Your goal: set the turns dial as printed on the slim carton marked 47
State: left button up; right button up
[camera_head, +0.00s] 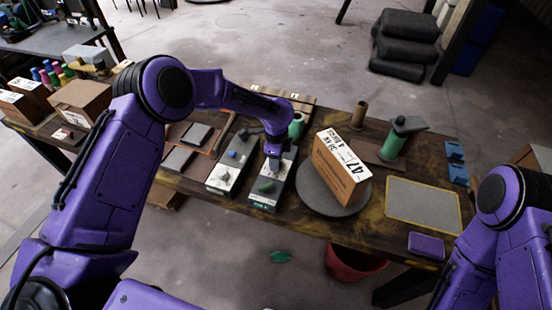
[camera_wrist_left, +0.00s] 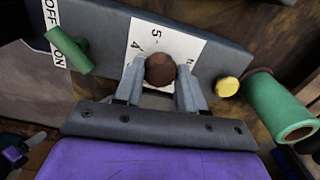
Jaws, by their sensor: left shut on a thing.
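My left gripper (camera_head: 275,160) is over the far end of a grey control box (camera_head: 262,203). In the left wrist view the fingers (camera_wrist_left: 160,85) are closed on a round brown knob, the dial (camera_wrist_left: 160,70). Its white scale plate (camera_wrist_left: 150,35) shows 4 and 5, with more figures partly hidden. The slim carton marked 47 (camera_head: 330,172) stands on a round grey disc (camera_head: 310,200), its white printed label facing up; the smaller print is hard to read. My right gripper is out of view.
A green spool (camera_wrist_left: 280,108) stands beyond. A second box with a blue knob (camera_head: 232,154) sits left. A grey mat (camera_head: 423,205) lies right.

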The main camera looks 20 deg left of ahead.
pick_arm(q)
jog(key=shift+m, duration=1.5)
jog(key=o, duration=1.1)
jog(key=shift+c, duration=0.2)
notch_tip(320, 180, up, 11)
jog(key=b, duration=0.1)
jog(key=shift+f+b, duration=0.2)
jog(key=shift+b, duration=0.2)
